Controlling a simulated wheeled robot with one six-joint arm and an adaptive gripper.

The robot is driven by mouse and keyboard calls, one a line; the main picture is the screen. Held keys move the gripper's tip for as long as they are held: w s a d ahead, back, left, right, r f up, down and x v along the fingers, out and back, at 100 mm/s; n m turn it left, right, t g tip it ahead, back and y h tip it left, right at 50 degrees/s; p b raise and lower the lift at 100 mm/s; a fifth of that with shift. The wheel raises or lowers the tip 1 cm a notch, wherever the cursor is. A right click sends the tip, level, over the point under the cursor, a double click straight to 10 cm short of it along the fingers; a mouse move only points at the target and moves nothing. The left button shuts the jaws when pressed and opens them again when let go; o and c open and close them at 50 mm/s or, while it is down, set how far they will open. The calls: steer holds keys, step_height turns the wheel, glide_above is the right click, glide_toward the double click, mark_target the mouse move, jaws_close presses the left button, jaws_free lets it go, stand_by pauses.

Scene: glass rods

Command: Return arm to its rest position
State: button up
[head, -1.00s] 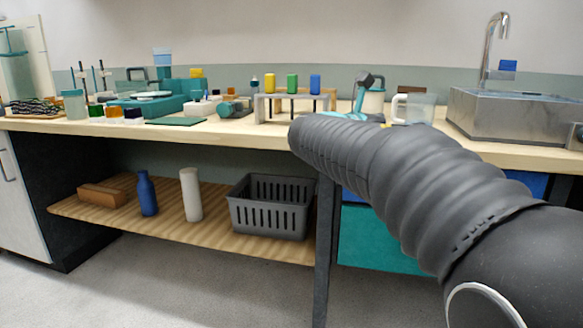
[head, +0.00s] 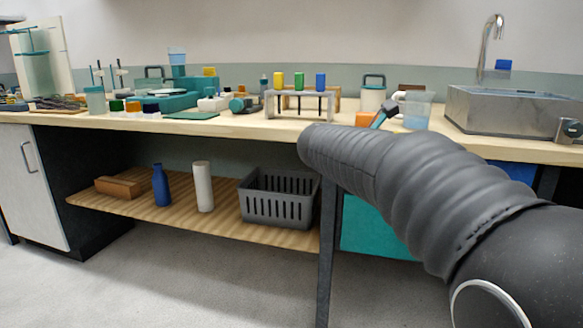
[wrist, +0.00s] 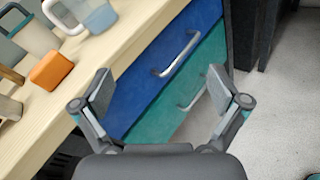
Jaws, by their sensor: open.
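My gripper (wrist: 160,98) is open and empty in the wrist view, its two fingers spread apart. It hangs off the front edge of the bench, above the blue drawer (wrist: 150,62) and the teal drawer (wrist: 190,85). In the head view my dark ribbed arm reaches in from the lower right toward the bench, and only a small part of the gripper (head: 384,115) shows behind it. An orange block (wrist: 51,70) lies on the bench to the left of the fingers, apart from them.
The wooden bench top (head: 235,127) carries a rack with coloured-capped rods (head: 299,93), a beaker (head: 417,110) and a metal sink (head: 510,110). A grey basket (head: 280,198), white cylinder (head: 203,187) and blue bottle (head: 160,186) stand on the lower shelf. The floor in front is clear.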

steer(key=s+a+f+m+g+y+p, duration=0.1)
steer(key=s+a+f+m+g+y, duration=0.15)
steer(key=s+f+m, duration=0.4)
steer(key=s+a+f+m+g+y, duration=0.15)
steer(key=s+f+y, duration=0.25)
steer(key=f, duration=0.5)
steer(key=s+a+f+m+y+p, duration=0.1)
steer(key=s+m, duration=0.4)
steer(key=s, duration=0.6)
steer(key=s+a+f+m+t+y+p, duration=0.1)
steer(key=s+a+m+y+p, duration=0.2)
steer(key=s+m+y, duration=0.3)
steer(key=shift+s+m+p, duration=0.3)
steer(key=shift+s+p, duration=0.55)
steer(key=shift+s, duration=1.65)
steer(key=shift+f, duration=0.1)
